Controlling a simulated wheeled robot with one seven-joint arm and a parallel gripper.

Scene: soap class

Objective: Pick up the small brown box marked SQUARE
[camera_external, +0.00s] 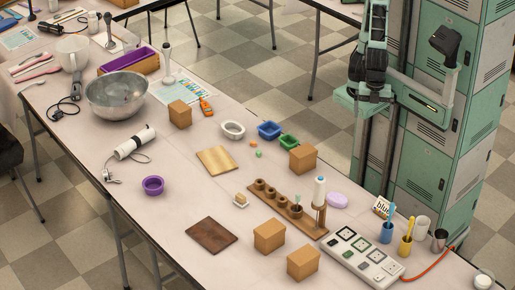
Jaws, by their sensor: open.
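Several similar small brown boxes stand on the long pale table. One box (180,115) is behind the wooden board, one (302,158) is by the green dish, and two, the nearer-left box (269,236) and the front box (302,263), are near the front. No SQUARE marking is readable on any of them, so I cannot tell which is the marked one. My gripper (369,94) is dark, points down and is open. It is at the upper right, beyond the table's far side and apart from all boxes. Its fingertips are small and hard to make out.
A power strip (362,258), cups (386,232) and a red cable crowd the right end. A dark board (211,236) and a metal bowl (117,96) lie left. Green lockers (435,140) stand behind.

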